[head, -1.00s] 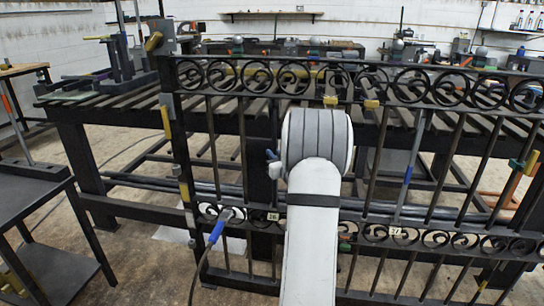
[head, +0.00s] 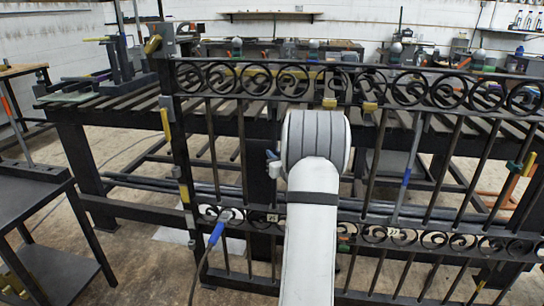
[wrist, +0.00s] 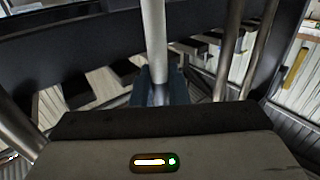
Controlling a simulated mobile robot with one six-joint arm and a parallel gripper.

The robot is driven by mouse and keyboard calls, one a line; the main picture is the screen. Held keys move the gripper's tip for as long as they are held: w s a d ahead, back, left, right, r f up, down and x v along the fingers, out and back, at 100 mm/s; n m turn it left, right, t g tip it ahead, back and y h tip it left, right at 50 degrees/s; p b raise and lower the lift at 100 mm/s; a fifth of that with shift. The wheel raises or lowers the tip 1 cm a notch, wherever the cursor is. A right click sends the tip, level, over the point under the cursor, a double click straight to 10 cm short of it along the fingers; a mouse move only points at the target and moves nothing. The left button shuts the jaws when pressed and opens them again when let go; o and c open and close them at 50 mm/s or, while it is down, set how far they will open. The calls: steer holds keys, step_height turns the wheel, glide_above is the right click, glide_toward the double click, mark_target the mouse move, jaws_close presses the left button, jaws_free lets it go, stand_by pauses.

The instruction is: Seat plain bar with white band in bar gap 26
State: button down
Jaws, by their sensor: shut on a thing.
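My gripper (wrist: 158,88) is shut on an upright pale grey bar (wrist: 153,35) in the wrist view. No separate white band can be made out on the part of the bar that shows. In the head view my white arm stands in front of the gate and hides the gripper and the held bar. The black scroll gate (head: 186,150) fills the middle of the head view. A small label plate (head: 272,217), hard to read now, sits on its lower scroll rail just left of my arm. I cannot tell whether the bar's ends touch the rails.
Other upright bars stand in the gate to the right, one with a blue band (head: 406,178). A blue-handled tool with a cable (head: 217,232) is at the lower rail's left. A slatted table (head: 75,112) stands behind and a dark cart (head: 35,195) at left.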

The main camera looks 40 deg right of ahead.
steer(key=c, duration=1.7)
jaws_free()
steer(key=shift+f, duration=0.15)
steer(key=o, duration=0.4)
steer(key=shift+c, duration=0.2)
steer(key=p+v, duration=0.1)
steer(key=v, duration=0.6)
steer(key=shift+s, duration=0.35)
steer(key=shift+a, duration=0.1)
